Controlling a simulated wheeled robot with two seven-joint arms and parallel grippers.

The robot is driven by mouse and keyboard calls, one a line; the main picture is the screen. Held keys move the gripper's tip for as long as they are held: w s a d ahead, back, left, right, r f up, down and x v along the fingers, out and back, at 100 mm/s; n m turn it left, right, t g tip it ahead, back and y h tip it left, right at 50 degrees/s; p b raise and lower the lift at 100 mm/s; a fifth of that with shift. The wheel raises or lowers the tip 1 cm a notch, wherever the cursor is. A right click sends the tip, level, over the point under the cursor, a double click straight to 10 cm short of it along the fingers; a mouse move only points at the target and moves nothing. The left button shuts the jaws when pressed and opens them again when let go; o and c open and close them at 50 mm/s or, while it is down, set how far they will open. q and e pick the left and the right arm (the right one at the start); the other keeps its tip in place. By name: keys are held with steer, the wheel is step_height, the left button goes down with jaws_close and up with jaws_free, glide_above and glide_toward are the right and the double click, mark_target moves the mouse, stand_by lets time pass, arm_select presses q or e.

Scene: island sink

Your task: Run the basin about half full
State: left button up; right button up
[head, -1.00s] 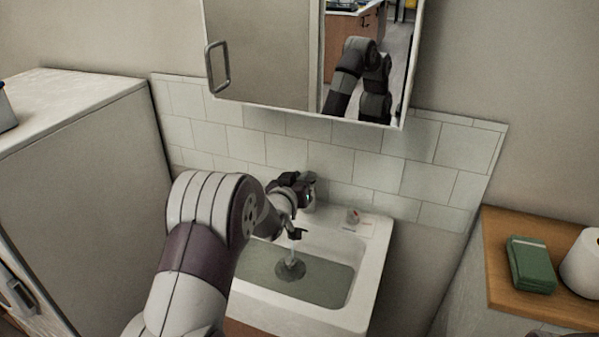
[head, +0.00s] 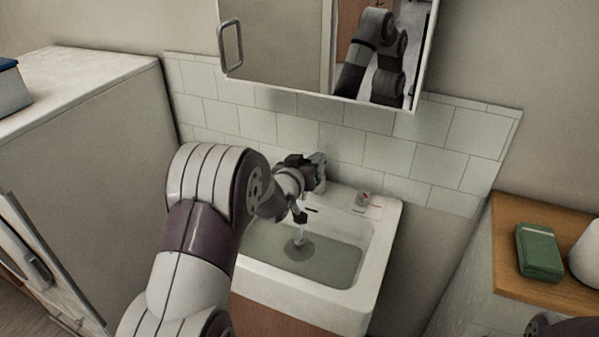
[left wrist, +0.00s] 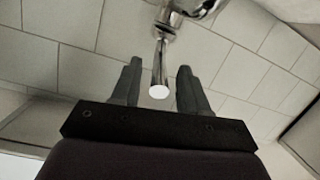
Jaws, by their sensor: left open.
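The white basin (head: 374,272) stands against the tiled wall, with greyish-green water (head: 338,264) in it. A thin stream falls from the tap into the water and makes a round ripple (head: 299,249). The tap (head: 319,168) is partly hidden behind my left gripper (head: 300,212) in the head view. In the left wrist view, the metal tap (left wrist: 190,8) and its lever (left wrist: 160,70) show, the lever's pale end between the two fingers of my open left gripper (left wrist: 158,88). I cannot tell whether the fingers touch it. My right gripper is not in view.
A mirror cabinet (head: 275,45) hangs above the basin. A grey cabinet (head: 95,170) stands at the left. At the right, a wooden-topped counter (head: 510,229) holds a green box (head: 538,252) and a white roll (head: 586,255).

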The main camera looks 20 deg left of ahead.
arm_select(q)
steer(key=v, duration=1)
steer(key=shift+s, duration=0.1)
steer(key=s+f+g+y+p, duration=0.1)
steer(key=s+f+g, duration=0.6)
steer(key=s+f, duration=0.1)
steer(key=s+d+r+m+g+p, duration=0.1)
steer(key=s+d+r+g+p, duration=0.1)
steer(key=s, duration=0.5)
steer(key=s+d+r+m+g+h+p, duration=0.1)
steer(key=s+d+r+g+p, duration=0.1)
steer(key=s+d+g+p, duration=0.3)
steer(key=shift+s+d+r+m+h+p, duration=0.3)
steer(key=shift+s+d+m, duration=0.1)
steer(key=shift+s+d, duration=0.6)
